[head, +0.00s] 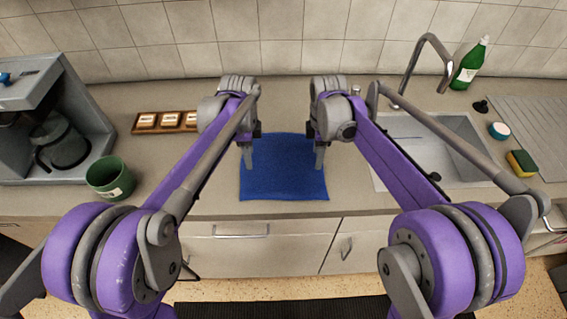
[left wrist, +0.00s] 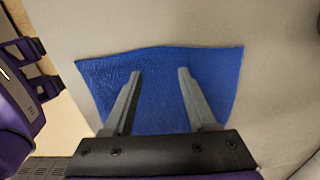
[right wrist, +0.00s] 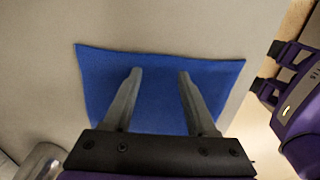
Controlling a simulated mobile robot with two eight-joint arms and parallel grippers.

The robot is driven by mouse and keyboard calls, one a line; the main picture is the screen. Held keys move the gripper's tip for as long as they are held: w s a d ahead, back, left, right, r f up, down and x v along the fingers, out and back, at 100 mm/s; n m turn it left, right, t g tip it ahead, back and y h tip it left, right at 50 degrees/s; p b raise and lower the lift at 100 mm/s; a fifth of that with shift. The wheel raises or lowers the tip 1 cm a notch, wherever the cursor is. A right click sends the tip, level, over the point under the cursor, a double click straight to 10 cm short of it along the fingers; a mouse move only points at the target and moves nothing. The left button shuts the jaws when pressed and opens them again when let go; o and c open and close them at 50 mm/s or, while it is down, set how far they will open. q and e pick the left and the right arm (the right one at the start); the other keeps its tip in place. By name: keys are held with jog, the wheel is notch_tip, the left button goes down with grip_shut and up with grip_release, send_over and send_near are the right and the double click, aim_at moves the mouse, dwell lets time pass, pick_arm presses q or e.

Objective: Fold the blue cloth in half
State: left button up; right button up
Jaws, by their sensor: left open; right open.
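The blue cloth (head: 284,181) lies flat and spread out on the counter, in the middle of the head view. It also shows in the left wrist view (left wrist: 160,85) and in the right wrist view (right wrist: 157,85). My left gripper (head: 247,163) is over the cloth's left side, and its fingers (left wrist: 158,72) are apart with nothing between them but the cloth below. My right gripper (head: 319,163) is over the cloth's right side, its fingers (right wrist: 157,70) also apart and empty. I cannot tell whether the fingertips touch the cloth. The cloth's far edge is partly hidden by my arms.
A green cup (head: 110,178) and a coffee machine (head: 35,110) stand at the left. A wooden tray (head: 139,126) lies behind the left arm. At the right are a sink (head: 440,160) with a tap (head: 411,65), a green bottle (head: 469,64) and a sponge (head: 521,163). The counter's front edge is close to the cloth.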

pick_arm(q)
jog(key=shift+f, duration=0.75)
pick_arm(e)
jog(key=shift+f, duration=0.75)
pick_arm(q)
jog(key=shift+s+f, duration=0.1)
jog(key=shift+f, duration=0.15)
pick_arm(e)
jog(key=shift+s+f, duration=0.1)
jog(key=shift+f, duration=0.1)
pick_arm(q)
jog(key=shift+s+r, duration=0.1)
jog(key=shift+c, duration=1)
pick_arm(e)
jog(key=shift+s, duration=0.1)
jog(key=shift+c, duration=1)
pick_arm(q)
grip_shut()
pick_arm(e)
grip_shut()
